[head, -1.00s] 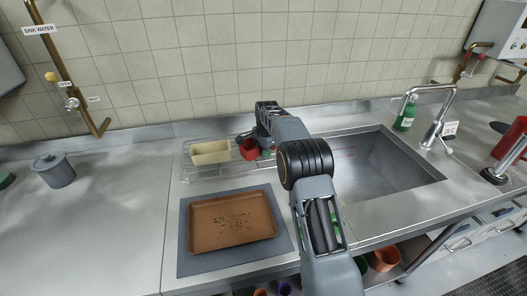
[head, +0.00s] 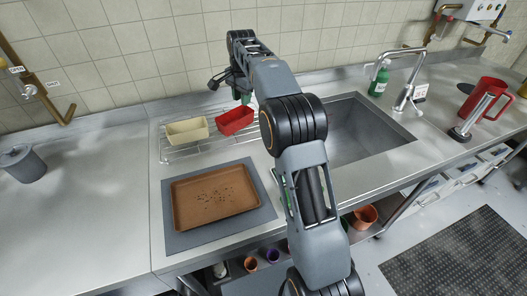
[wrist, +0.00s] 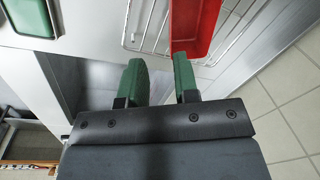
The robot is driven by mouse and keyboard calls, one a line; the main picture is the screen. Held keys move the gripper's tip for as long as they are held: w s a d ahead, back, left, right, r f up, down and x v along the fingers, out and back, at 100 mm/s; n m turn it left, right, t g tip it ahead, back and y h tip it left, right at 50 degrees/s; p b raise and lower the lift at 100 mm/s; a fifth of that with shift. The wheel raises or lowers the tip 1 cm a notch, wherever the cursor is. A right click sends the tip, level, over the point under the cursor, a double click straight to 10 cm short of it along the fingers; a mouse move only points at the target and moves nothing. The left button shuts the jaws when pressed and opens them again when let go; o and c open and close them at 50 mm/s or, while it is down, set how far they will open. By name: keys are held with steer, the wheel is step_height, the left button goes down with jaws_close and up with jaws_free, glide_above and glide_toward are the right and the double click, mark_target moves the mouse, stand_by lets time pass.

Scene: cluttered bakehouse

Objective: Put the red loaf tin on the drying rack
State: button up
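The red loaf tin (head: 236,121) sits on the right part of the wire drying rack (head: 176,152), upright, beside a cream loaf tin (head: 187,131). In the wrist view the red tin (wrist: 194,28) lies just past my fingertips, with the rack wires (wrist: 146,28) around it. My gripper (head: 230,82) is above and behind the red tin in the head view. In the wrist view its two green fingers (wrist: 159,68) are apart with nothing between them. The right fingertip overlaps the tin's near end in that view; I cannot tell whether they touch.
A brown baking tray (head: 215,196) with dark crumbs lies on a grey mat (head: 180,242) in front of the rack. The sink (head: 365,135) is to the right, with a tap (head: 408,90) and a green bottle (head: 379,82) behind it. A grey lidded pot (head: 22,164) stands left on clear counter.

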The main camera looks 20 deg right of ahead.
steer(key=s+a+r+n+t, duration=0.1)
steer(key=s+r+n, duration=0.15)
steer(key=s, duration=0.55)
steer(key=s+r+n+t, duration=0.1)
steer(key=s+n, duration=0.3)
steer(key=s, duration=0.4)
steer(key=s+f+n, duration=0.2)
steer(key=s+f, duration=0.2)
steer(key=s, duration=0.4)
steer(key=s+f+n, duration=0.3)
steer(key=s+f, duration=0.1)
steer(key=s, duration=0.4)
steer(key=shift+s+a+n+t, duration=0.2)
steer(key=shift+a+n+t, duration=0.15)
steer(key=shift+a+t, duration=0.05)
steer(key=shift+f, duration=0.1)
